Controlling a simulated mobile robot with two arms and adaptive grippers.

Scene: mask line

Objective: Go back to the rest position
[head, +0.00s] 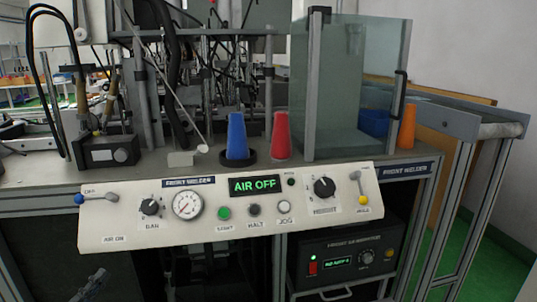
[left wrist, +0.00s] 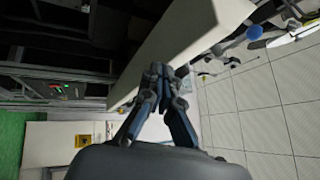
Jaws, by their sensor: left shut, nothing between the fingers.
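My left gripper (head: 92,283) shows at the bottom left of the head view, in front of and below the white control panel (head: 130,222). It is apart from the panel. In the left wrist view its two fingers (left wrist: 163,73) meet at the tips, shut with nothing between them. The pale panel edge (left wrist: 190,35) runs diagonally beyond the fingertips in that view. My right gripper does not show.
The panel display reads AIR OFF. A blue-knobbed lever (head: 80,199) sticks out at its left end. A blue cone (head: 237,135) and a red cone (head: 281,136) stand behind the panel. A dark control box (head: 343,258) sits below. A conveyor (head: 485,123) is at right.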

